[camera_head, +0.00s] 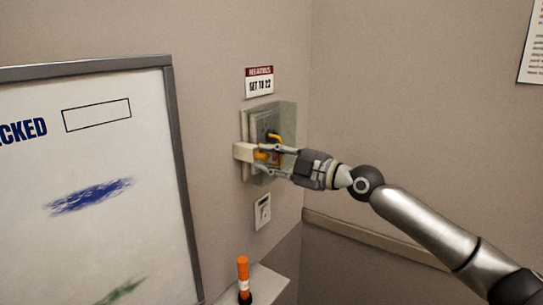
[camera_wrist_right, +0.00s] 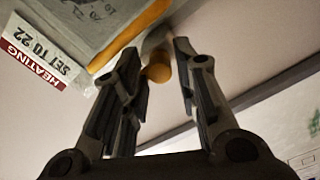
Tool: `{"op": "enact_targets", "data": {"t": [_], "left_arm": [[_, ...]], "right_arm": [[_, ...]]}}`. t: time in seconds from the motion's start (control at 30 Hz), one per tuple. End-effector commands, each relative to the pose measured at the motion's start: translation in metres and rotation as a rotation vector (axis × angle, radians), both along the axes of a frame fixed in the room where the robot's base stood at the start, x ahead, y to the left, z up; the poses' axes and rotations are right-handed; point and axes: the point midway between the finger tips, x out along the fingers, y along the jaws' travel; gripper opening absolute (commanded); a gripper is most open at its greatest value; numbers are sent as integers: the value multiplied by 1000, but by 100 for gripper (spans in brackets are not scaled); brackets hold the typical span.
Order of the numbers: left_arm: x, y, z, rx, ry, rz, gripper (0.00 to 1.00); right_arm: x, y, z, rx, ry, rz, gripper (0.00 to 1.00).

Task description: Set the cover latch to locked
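A grey wall box (camera_head: 286,118) is mounted near the corner, under the heating sign. A yellow-orange part (camera_head: 275,137) and a cream block (camera_head: 243,152) show on its front; I cannot tell for sure which is the cover latch or how it is set. My right gripper (camera_head: 264,158) is at the front of the box, its fingers apart around the orange part. In the right wrist view its fingers (camera_wrist_right: 158,62) are also apart, with an orange rounded end (camera_wrist_right: 158,68) showing in the gap; contact is unclear. My left gripper is out of view.
A heating sign (camera_head: 259,82) reads "SET TO 22". A small white plate (camera_head: 262,211) is below the box. A whiteboard (camera_head: 90,215) stands at left. An orange-topped marker-like object (camera_head: 243,268) stands on a pale ledge (camera_head: 268,284) below.

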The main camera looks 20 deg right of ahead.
Motion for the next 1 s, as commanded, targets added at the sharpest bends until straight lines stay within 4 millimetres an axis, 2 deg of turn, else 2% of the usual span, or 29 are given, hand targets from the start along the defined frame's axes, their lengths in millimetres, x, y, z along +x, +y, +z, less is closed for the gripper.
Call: {"op": "enact_targets", "data": {"t": [0.17,0.3,0.4,0.73,1.0], "left_arm": [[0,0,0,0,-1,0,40],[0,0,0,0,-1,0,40],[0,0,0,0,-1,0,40],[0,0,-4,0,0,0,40],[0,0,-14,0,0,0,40]], "right_arm": [[0,0,0,0,0,0,27],[0,0,0,0,0,0,9],[0,0,0,-1,1,0,0],[0,0,-2,30,26,1,0],[0,0,-3,159,123,0,0]]}}
